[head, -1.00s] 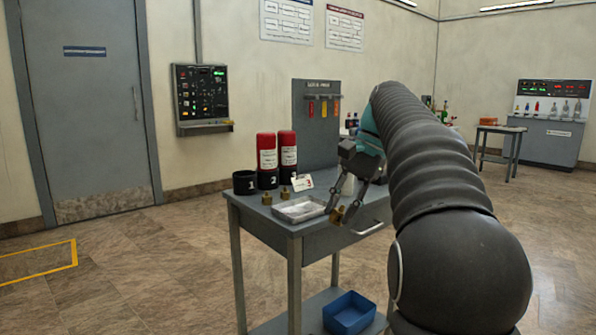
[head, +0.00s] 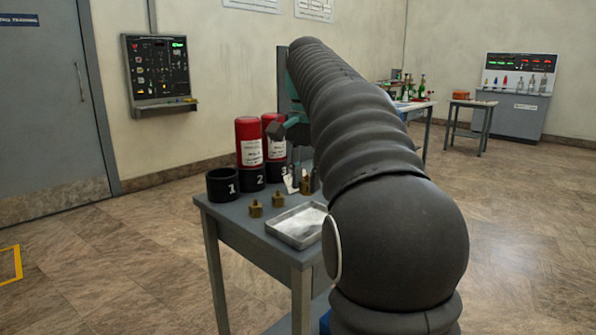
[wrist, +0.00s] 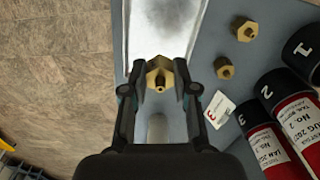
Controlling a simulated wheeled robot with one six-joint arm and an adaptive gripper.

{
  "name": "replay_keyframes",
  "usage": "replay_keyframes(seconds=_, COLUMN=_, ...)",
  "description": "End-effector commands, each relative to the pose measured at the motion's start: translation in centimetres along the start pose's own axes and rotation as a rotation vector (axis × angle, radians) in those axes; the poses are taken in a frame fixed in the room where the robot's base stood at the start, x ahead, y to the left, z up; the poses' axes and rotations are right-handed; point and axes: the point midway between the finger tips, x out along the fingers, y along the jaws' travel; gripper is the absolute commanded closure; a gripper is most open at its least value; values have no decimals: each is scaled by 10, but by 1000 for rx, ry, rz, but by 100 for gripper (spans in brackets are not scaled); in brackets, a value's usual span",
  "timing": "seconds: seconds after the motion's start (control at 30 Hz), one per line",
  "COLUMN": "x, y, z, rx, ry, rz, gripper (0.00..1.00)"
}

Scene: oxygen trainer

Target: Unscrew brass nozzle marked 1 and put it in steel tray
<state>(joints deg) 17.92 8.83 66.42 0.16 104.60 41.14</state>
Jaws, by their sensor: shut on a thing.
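My gripper (wrist: 164,70) is shut on a brass nozzle (wrist: 158,76), gripped by its hex body; no mark on it is readable. In the wrist view the nozzle overlaps the near end of the steel tray (wrist: 128,30); I cannot tell its height. In the head view my arm hides much of the gripper (head: 305,178), which shows behind the tray (head: 272,232). The tray shows no nozzle lying in it. Two other brass nozzles (head: 256,209) and (head: 278,200) stand on the table left of the tray.
A black cup marked 1 (head: 222,185) looks empty. Red cylinders (head: 249,143) and (head: 274,150) stand beside it, above black bases. A white card marked 3 (wrist: 219,108) lies near the gripper. The grey table (head: 235,220) has its edge close to the tray.

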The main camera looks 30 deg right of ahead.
Motion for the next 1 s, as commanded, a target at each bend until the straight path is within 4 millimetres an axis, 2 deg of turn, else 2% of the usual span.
replay_keyframes(seconds=0.53, x=54, y=0, z=0, rx=0, ry=-1, rz=-1, gripper=100)
replay_keyframes(seconds=0.73, x=64, y=0, z=0, rx=0, ry=-1, rz=-1, gripper=100)
replay_keyframes(seconds=1.0, x=65, y=0, z=0, rx=0, ry=-1, rz=-1, gripper=100)
